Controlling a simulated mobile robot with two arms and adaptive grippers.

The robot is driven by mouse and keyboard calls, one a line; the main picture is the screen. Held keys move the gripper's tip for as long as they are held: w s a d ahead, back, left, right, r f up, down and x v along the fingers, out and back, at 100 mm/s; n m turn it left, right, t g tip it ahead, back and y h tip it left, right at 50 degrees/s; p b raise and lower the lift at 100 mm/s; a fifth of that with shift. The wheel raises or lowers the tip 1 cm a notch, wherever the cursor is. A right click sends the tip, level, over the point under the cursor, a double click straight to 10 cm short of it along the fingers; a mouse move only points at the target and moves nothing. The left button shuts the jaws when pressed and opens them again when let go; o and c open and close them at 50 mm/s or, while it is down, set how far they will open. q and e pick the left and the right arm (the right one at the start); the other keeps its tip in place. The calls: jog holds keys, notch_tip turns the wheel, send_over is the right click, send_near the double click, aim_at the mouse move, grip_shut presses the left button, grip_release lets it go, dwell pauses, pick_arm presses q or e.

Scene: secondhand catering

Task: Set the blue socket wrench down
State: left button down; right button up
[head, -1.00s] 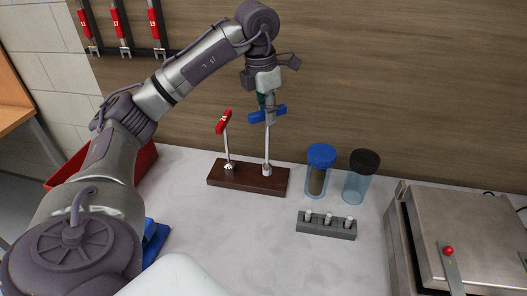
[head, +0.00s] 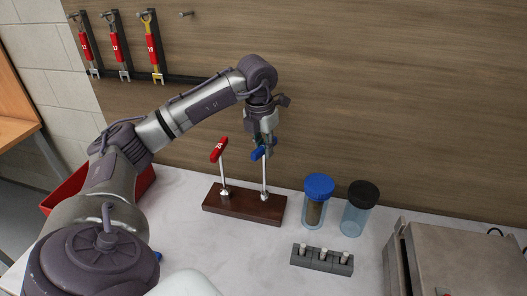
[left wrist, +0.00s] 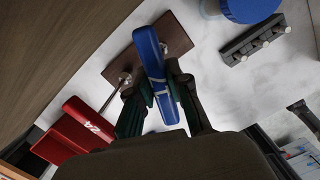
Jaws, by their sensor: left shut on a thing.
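The blue socket wrench (head: 258,153) has a T-shaped blue handle on a thin metal shaft. It stands upright, its lower end at the right part of a dark wooden block (head: 243,208). My left gripper (head: 264,143) is above the block and shut on the blue handle. In the left wrist view its green fingers (left wrist: 160,100) lie on both sides of the handle (left wrist: 148,50). I cannot tell whether the lower end is fully seated. A red-handled wrench (head: 219,150) marked 24 stands beside it, at the block's left. My right gripper is not in view.
A blue-lidded jar (head: 317,205) and a black-lidded jar (head: 359,210) stand right of the block. A grey rack (head: 322,259) is in front of them. A metal appliance (head: 460,265) fills the right. A red bin (head: 58,197) is at left. Wrenches (head: 119,47) hang on the wall.

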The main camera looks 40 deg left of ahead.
aim_at(264, 174)
pick_arm(q)
notch_tip(264, 174, down, 2)
jog(key=shift+f, duration=0.25)
jog(key=shift+f, duration=0.2)
jog(key=c, duration=1.1)
grip_release()
